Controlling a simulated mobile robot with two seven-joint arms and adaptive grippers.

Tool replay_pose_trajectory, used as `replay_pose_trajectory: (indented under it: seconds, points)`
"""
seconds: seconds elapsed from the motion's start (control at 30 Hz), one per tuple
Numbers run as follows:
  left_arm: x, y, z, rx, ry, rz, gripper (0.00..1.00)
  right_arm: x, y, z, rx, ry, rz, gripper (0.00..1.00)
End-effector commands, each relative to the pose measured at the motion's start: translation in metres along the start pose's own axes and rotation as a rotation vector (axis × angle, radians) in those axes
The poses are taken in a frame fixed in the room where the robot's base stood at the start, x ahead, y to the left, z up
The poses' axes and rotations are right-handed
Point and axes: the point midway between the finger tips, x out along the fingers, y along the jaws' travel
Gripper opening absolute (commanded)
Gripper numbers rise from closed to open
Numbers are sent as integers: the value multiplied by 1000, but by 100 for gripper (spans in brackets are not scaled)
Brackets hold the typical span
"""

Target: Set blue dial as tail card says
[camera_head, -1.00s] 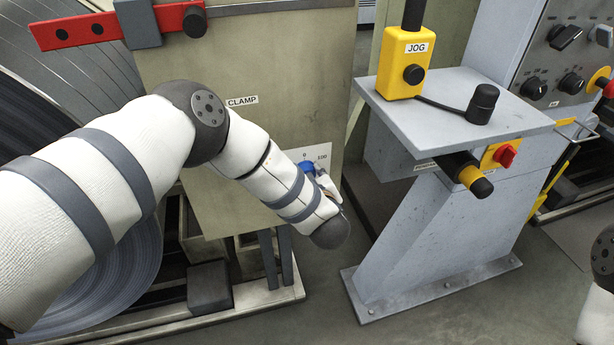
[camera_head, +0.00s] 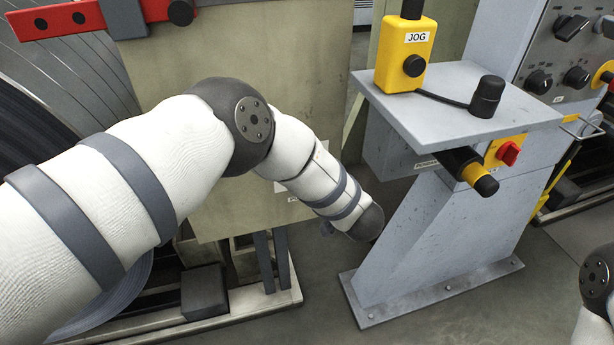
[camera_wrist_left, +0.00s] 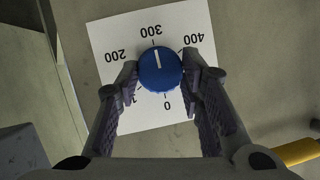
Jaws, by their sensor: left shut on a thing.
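The blue dial (camera_wrist_left: 160,76) sits on a white scale plate (camera_wrist_left: 109,34) in the left wrist view. The plate's numbers look upside down there: 200, 300, 400 and 0 can be read, and one is partly covered by a finger. The dial's white pointer line points at or very near 300. My left gripper (camera_wrist_left: 161,66) is shut on the dial, one finger on each side. In the head view my left arm hides the dial and gripper. No tail card can be made out. My right gripper is out of view.
A grey stand (camera_head: 430,230) with a shelf is right of my left arm. The shelf holds a yellow JOG box (camera_head: 404,60) and a black knob (camera_head: 487,96). A yellow-black handle (camera_head: 472,171) and red switch (camera_head: 508,153) project below. A steel coil lies at left.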

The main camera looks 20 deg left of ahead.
Motion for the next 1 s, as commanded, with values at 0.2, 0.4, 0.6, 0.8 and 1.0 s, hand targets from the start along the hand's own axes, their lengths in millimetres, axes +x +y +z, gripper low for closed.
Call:
replay_pose_trajectory:
  seconds: [0.2,0.4,0.6,0.8,1.0]
  points:
    - [0,0,0,14,0,-5,7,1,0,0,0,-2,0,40]
    - [0,0,0,14,0,-5,7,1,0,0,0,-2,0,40]
    - [0,0,0,14,0,-5,55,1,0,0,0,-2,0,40]
    - [0,0,0,13,0,-5,55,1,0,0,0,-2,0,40]
    - [-18,1,1,15,-1,-2,55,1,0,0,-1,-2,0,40]
